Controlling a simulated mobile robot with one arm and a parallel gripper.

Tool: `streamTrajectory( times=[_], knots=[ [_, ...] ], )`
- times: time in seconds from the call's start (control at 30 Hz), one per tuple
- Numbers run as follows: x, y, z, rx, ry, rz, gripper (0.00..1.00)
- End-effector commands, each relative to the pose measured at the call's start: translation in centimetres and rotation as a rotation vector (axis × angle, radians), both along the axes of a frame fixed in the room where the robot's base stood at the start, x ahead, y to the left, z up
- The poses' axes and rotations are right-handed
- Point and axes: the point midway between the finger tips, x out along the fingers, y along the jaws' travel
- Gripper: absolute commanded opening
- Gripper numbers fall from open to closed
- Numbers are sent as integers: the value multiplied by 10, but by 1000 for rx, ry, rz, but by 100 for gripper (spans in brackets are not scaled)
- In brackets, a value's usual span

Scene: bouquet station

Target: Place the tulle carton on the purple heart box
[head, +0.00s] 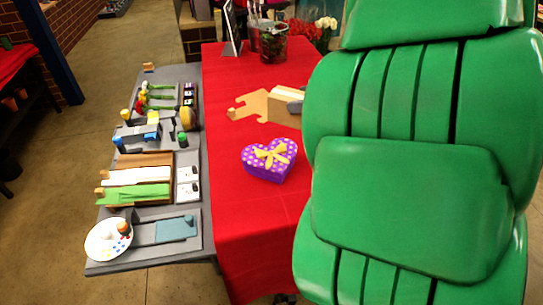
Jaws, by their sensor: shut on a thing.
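The purple heart box (269,160), with white dots and a yellow bow, lies on the red tablecloth, and its top is clear. My large green arm hides what lies to the right, and the fingertips are not clear.
The red table (238,215) is bare in front of and left of the heart box. A glass jar (273,43) and a framed stand (232,36) are at the back. A grey side table (150,254) on the left holds several small items and a white palette (108,239).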

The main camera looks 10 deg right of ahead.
Motion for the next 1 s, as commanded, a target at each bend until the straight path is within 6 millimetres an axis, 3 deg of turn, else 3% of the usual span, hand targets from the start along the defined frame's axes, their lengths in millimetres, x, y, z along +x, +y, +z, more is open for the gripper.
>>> streamTrajectory(
  times=[0.3,0.47,0.63,1.0],
  knots=[
    [-82,40,-5,0,0,221,27],
    [-101,48,-5,0,-1,264,27],
    [-97,50,-10,1,0,278,27],
    [-53,50,-29,4,-2,279,27]
  ],
)
